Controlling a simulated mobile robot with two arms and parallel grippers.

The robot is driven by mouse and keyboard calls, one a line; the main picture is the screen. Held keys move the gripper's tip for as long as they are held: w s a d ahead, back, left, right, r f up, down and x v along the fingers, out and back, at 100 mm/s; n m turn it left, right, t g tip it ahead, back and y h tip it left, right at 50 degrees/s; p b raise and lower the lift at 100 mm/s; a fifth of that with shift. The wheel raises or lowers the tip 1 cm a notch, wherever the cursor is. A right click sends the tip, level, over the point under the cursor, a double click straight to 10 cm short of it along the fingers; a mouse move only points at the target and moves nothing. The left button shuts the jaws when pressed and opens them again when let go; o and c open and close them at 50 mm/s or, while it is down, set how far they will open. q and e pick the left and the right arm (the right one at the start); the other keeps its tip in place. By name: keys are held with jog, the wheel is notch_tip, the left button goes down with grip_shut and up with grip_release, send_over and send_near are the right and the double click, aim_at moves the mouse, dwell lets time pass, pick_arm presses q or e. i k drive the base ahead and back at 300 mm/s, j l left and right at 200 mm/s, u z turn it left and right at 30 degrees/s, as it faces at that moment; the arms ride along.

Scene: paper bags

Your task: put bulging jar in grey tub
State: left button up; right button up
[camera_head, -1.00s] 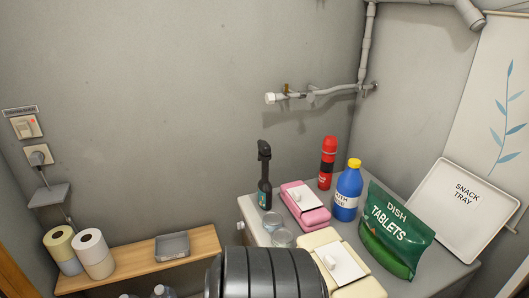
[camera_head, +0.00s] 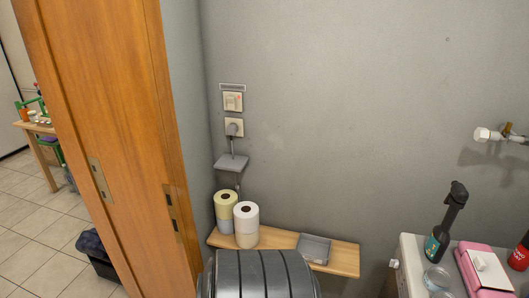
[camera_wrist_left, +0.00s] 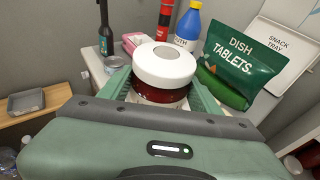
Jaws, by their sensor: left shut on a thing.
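The bulging jar (camera_wrist_left: 165,66) has a wide white lid and a dark red body. It shows in the left wrist view only. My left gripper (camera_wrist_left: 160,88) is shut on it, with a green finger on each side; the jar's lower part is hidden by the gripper. A small open grey tub (camera_head: 314,249) sits on the wooden shelf in the head view, and it looks empty. It also shows at the left of the left wrist view (camera_wrist_left: 37,101), apart from the jar. My right gripper is in neither view.
Paper rolls (camera_head: 237,219) stand on the wooden shelf (camera_head: 345,262) left of the tub. A counter (camera_head: 410,265) at right holds a dark bottle (camera_head: 442,225), a glass and a pink box (camera_head: 484,270). A wooden door frame (camera_head: 125,130) and dark bin (camera_head: 95,252) are at left.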

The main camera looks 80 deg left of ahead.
aim_at(313, 250)
jog(key=j+u, duration=0.4)
jog(key=i+j+u, duration=0.15)
jog(key=u, duration=0.2)
jog(key=i+j+u, duration=0.15)
jog(key=j+u, duration=0.25)
jog(key=i+j+u, duration=0.15)
jog(key=j+u, duration=0.25)
jog(key=i+j, duration=0.45)
jog(key=i+j+u, duration=0.05)
